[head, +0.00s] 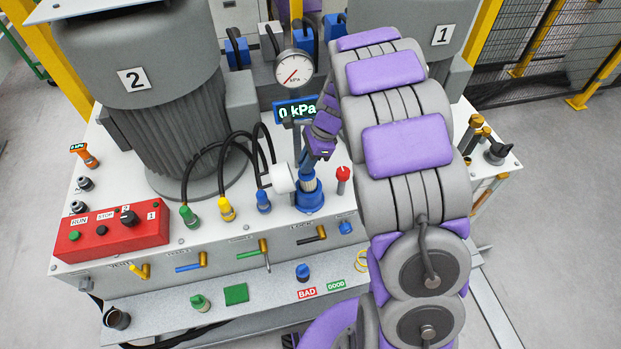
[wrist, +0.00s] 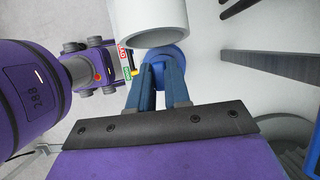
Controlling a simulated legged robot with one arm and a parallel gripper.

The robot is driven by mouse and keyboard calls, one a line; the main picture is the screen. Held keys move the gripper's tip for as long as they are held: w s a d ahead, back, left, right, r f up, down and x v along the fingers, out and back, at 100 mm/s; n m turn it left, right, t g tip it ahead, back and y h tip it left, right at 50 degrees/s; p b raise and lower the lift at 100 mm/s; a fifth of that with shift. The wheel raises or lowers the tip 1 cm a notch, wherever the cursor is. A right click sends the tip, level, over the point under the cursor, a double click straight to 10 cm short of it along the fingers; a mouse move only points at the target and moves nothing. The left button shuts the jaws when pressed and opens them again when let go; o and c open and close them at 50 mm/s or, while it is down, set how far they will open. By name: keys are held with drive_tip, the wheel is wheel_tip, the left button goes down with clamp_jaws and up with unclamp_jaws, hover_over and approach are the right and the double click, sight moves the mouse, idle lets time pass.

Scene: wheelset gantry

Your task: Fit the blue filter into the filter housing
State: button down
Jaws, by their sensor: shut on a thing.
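The blue filter (head: 309,184), with a pale pleated side, stands roughly upright at the blue filter housing (head: 310,203) on the white bench top. The filter's lower end is at the housing mouth; how deep it sits I cannot tell. My gripper (head: 308,166) comes down from above and is shut on the filter's top. In the wrist view, the fingers (wrist: 163,76) point at a round blue part (wrist: 167,56); the filter between them is mostly hidden. A white cylinder (head: 283,178) is just left of the filter and looms close to the fingers in the wrist view (wrist: 148,22).
Hoses with green, yellow and blue plugs (head: 227,209) lie left of the housing. A red-knobbed valve (head: 343,174) is close right. The pressure gauge (head: 294,68) and 0 kPa display (head: 296,110) stand behind. Motor 2 (head: 145,90) fills the back left.

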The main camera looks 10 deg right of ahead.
sight(313, 171)
drive_tip(key=x, duration=0.3)
drive_tip(key=shift+s, duration=0.15)
drive_tip(key=d+f, duration=0.1)
drive_tip(key=d+f+b, duration=0.1)
drive_tip(key=d+f, duration=0.1)
drive_tip(key=shift+f, duration=0.3)
drive_tip(key=shift+a+f, duration=0.2)
drive_tip(key=shift+a+r, duration=0.1)
drive_tip(key=shift+a, duration=0.05)
drive_tip(key=c, duration=1.4)
unclamp_jaws()
drive_tip(key=shift+a, duration=0.3)
drive_tip(key=o, duration=0.3)
drive_tip(key=shift+d, duration=0.2)
drive_tip(key=shift+r, duration=0.1)
